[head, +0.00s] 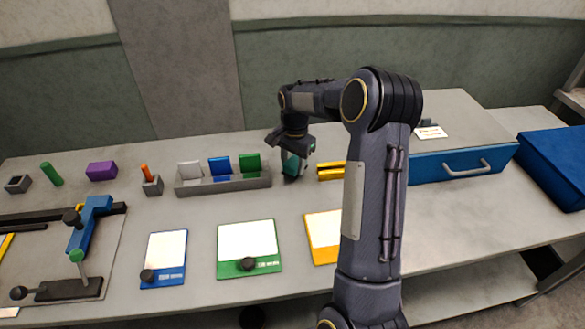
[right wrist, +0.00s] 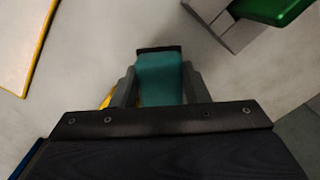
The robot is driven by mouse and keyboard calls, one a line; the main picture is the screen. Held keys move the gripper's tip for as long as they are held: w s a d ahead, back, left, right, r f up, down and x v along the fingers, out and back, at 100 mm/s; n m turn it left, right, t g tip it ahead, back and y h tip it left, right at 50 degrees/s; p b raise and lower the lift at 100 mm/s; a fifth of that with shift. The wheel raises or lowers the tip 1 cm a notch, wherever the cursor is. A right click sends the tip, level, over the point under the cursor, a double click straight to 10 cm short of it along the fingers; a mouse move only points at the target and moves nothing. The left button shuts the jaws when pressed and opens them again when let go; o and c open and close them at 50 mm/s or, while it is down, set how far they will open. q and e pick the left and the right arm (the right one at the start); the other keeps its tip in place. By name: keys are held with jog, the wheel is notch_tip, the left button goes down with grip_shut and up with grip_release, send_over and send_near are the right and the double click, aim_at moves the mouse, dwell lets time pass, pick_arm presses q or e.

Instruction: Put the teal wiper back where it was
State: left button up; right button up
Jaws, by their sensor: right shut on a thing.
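The teal wiper (head: 292,165) is at the back of the table, just right of the grey rack (head: 225,183). My right gripper (head: 292,150) is shut on it. In the right wrist view the teal wiper (right wrist: 160,78) sits between the two fingers of my right gripper (right wrist: 160,85), with a dark edge at its far end. I cannot tell whether the wiper touches the table. My left gripper is not in view.
The rack holds white, blue and green pieces. A yellow bar (head: 330,171) lies right of the wiper. Blue, green (head: 249,266) and orange framed plates lie in front. A blue drawer (head: 455,164) is at the right, a blue-armed fixture (head: 85,225) at the left.

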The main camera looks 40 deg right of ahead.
jog(key=shift+f, duration=1.25)
jog(key=shift+f, duration=0.2)
jog(key=o, duration=1.3)
jog(key=shift+c, duration=0.2)
